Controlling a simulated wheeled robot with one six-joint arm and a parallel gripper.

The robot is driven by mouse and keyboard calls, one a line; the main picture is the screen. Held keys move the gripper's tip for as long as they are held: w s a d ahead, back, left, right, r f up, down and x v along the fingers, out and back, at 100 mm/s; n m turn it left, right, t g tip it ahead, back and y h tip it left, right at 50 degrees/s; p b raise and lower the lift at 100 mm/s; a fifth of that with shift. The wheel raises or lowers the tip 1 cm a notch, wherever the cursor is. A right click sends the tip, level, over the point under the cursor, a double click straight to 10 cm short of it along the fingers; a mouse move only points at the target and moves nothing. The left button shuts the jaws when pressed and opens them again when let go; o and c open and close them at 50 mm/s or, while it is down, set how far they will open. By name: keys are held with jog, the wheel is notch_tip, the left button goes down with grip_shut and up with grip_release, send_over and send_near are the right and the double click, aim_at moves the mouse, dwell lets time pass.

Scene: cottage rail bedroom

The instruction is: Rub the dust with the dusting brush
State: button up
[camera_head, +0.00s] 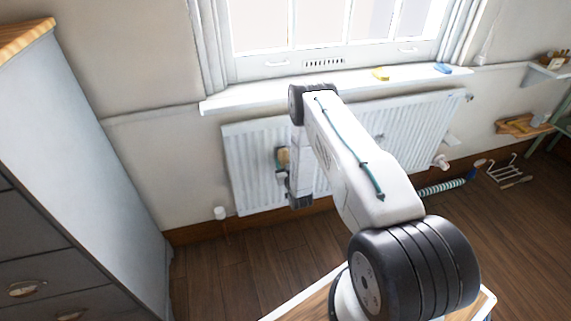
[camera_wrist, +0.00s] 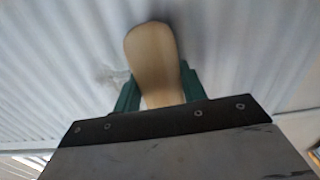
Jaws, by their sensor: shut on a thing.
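My gripper (camera_wrist: 155,95) has green fingers and is shut on the dusting brush (camera_wrist: 152,52), whose rounded tan wooden part sticks out beyond the fingers. In the head view the brush (camera_head: 283,156) shows as a small tan patch in front of the white radiator (camera_head: 255,180), left of my arm. A faint grey smudge, probably the dust (camera_wrist: 113,75), lies on the ribbed radiator just left of the brush in the wrist view. The brush's bristles are hidden, and I cannot tell whether it touches the radiator.
The window sill (camera_head: 235,100) juts out above the radiator, with a yellow item (camera_head: 380,74) and a blue item (camera_head: 442,68) on it. A grey cabinet (camera_head: 95,150) stands left. A striped roll (camera_head: 442,187) and a wire rack (camera_head: 503,170) lie on the floor right.

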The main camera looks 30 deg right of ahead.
jog(key=shift+w+d, duration=0.15)
jog(key=shift+w, duration=0.25)
jog(key=shift+d, duration=0.1)
jog(key=shift+s+d, duration=1.5)
jog(key=shift+d, duration=3.45)
jog(key=w+a+r, duration=0.1)
jog(key=w+a, duration=0.1)
jog(key=a, duration=0.5)
jog(key=shift+r, duration=0.35)
